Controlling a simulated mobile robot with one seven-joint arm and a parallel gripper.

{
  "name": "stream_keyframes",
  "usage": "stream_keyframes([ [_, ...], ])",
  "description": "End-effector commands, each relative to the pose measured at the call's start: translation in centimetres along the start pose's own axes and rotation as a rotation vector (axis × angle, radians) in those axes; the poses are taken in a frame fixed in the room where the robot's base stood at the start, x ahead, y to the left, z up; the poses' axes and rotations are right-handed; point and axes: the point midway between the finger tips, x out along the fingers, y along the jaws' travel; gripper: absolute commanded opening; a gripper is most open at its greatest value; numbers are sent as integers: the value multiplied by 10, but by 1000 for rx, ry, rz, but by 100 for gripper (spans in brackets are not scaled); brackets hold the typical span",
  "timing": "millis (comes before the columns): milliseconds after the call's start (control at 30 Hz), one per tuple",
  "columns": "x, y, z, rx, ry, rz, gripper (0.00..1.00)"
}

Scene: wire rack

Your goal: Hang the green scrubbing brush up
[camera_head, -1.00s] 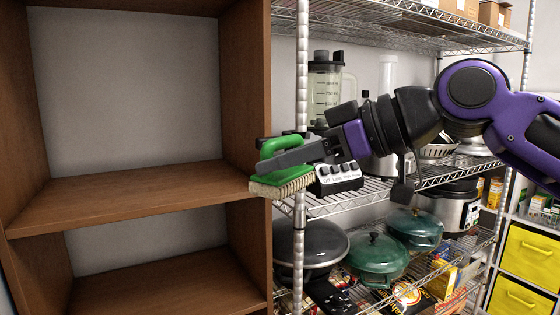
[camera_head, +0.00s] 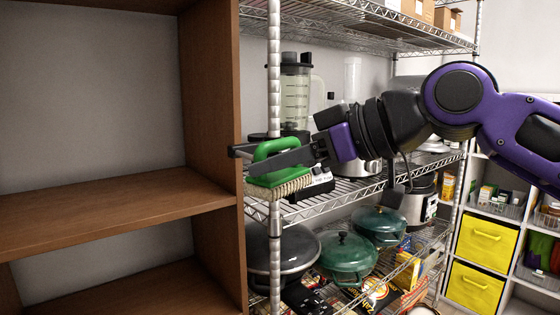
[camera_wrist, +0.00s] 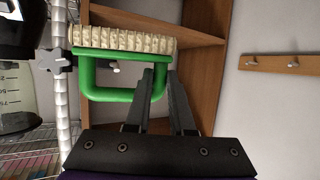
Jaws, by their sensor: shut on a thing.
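The green scrubbing brush (camera_head: 283,178) has a looped green handle and pale bristles. In the head view its bristles point down, and it is in front of the wire rack's post, close to the wooden shelf's right edge. My gripper (camera_head: 262,161) is shut on the brush handle and holds it in the air. In the wrist view the brush (camera_wrist: 105,93) shows its handle loop, with one side between my fingers (camera_wrist: 162,82). The wrist view also shows a wooden rail with pale pegs (camera_wrist: 292,63) on the wall at the right.
An empty wooden shelf unit (camera_head: 110,212) stands at the left. The wire rack (camera_head: 274,70) holds a blender (camera_head: 294,95), dark green lidded pots (camera_head: 347,257) and boxes. Yellow bins (camera_head: 478,240) sit at the far right. Wall around the pegs looks clear.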

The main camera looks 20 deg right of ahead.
Motion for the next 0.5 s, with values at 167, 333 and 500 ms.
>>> stream_keyframes([
  [167, 11, 5, -5, -1, 0, -1, 0],
  [333, 21, 10, -8, -1, 0, -1, 0],
  [500, 31, 16, -12, -1, 0, -1, 0],
])
